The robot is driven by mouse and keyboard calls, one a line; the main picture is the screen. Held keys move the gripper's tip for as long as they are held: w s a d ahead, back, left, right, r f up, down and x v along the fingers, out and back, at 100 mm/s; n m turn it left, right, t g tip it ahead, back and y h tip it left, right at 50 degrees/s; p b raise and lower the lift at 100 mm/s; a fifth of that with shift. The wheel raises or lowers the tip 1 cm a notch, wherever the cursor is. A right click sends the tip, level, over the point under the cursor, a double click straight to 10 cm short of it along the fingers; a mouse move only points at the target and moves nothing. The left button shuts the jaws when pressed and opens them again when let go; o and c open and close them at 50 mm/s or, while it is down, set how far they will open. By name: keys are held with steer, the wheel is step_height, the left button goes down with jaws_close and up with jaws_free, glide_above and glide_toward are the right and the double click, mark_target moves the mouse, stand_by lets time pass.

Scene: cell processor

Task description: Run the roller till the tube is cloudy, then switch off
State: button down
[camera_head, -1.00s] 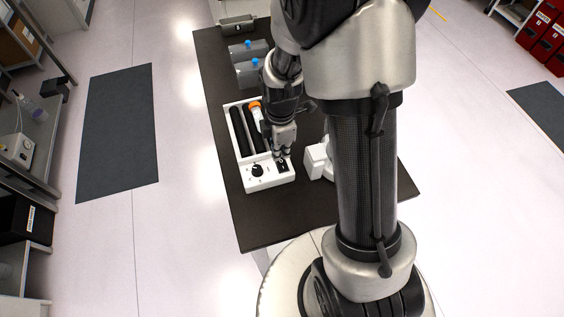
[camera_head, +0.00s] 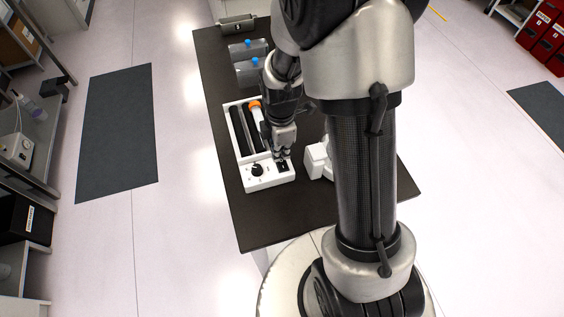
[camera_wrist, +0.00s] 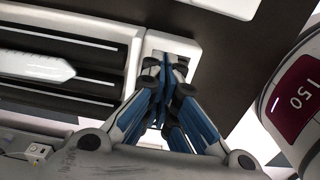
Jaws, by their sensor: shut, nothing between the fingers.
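The white tube roller (camera_head: 270,181) stands on the dark table, with black rollers (camera_head: 240,130) and a dark knob (camera_head: 257,170) on its front panel. A tube with an orange cap (camera_head: 255,106) lies on the rollers; my arm hides part of it. In the wrist view the tube (camera_wrist: 35,67) is whitish with a pointed end. My gripper (camera_head: 283,156) is shut and empty, just above the dark switch (camera_head: 283,166) to the right of the knob. In the wrist view my gripper (camera_wrist: 166,68) covers most of the switch recess; I cannot tell whether the fingertips touch it.
A white device (camera_head: 317,161) stands just right of the roller; a red display reading 150 (camera_wrist: 297,100) shows in the wrist view. Grey containers with blue caps (camera_head: 249,70) stand farther back. The table's front (camera_head: 265,225) is clear.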

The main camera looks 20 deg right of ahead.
mark_target(280, 167)
steer(key=shift+f+b, duration=0.5)
steer(key=shift+f, duration=0.2)
stand_by(0.3)
steer(key=shift+r+p, duration=2.95)
steer(key=shift+r, duration=0.65)
step_height(280, 167, up, 10)
steer(key=s+a+f+m+t, duration=0.1)
steer(key=s+m, duration=0.1)
steer(key=m, duration=0.2)
steer(key=s+a+r+m+t, duration=0.2)
steer(key=s+r+m+t, duration=0.1)
steer(key=s+r+m, duration=1)
steer(key=shift+s+a+r+t, duration=0.35)
steer(key=shift+s+r, duration=0.35)
steer(key=shift+s, duration=0.4)
